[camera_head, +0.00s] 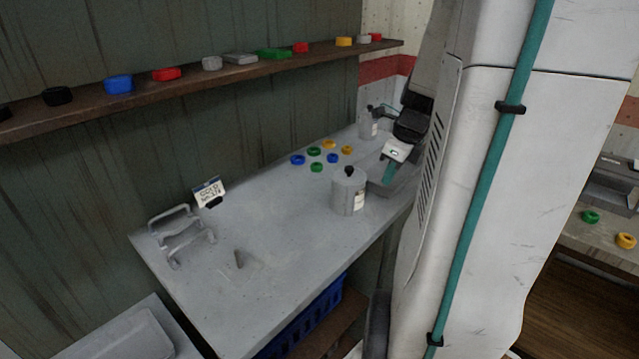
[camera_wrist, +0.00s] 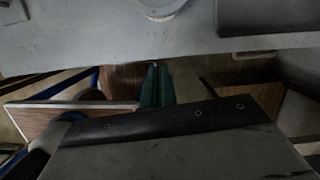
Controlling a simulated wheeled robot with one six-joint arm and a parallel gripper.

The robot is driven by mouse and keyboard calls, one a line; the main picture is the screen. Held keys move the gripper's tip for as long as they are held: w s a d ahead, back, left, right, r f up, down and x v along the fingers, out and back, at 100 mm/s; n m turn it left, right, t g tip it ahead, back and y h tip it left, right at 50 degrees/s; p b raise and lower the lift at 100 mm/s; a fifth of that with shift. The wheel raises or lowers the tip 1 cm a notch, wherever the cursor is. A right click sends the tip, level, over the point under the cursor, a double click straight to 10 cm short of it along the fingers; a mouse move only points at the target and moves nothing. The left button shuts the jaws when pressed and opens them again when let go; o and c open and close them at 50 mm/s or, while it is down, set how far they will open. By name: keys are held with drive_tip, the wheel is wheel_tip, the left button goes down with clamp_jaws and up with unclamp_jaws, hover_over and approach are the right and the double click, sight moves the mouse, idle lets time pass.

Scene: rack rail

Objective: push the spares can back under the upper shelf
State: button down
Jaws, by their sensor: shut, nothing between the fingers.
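A grey can (camera_head: 348,194) with a black knob and a pale label stands upright on the grey bench (camera_head: 270,235), near its front edge. A second grey can (camera_head: 368,127) stands farther back by the wall, partly behind my arm. The labels are too small to read. The brown upper shelf (camera_head: 225,77) runs along the wall above the bench. My gripper (camera_head: 389,173) is shut and empty, its teal fingers to the right of the front can and apart from it. In the wrist view the fingers (camera_wrist: 157,84) show below the bench edge, with a round grey base (camera_wrist: 160,9) beyond.
Several coloured rings (camera_head: 315,152) lie behind the front can. A grey tray (camera_head: 378,190) lies to its right, partly hidden. The bench between is clear.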

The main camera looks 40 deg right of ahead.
sight(348, 192)
drive_tip(key=shift+m, duration=0.8)
drive_tip(key=x, duration=0.3)
drive_tip(key=d+x, duration=0.1)
drive_tip(key=x, duration=0.3)
drive_tip(key=s+x, duration=0.1)
drive_tip(key=x, duration=0.2)
drive_tip(key=shift+d+f, duration=0.35)
drive_tip(key=w, duration=0.2)
drive_tip(key=shift+w+a, duration=0.1)
drive_tip(key=shift+w, duration=1)
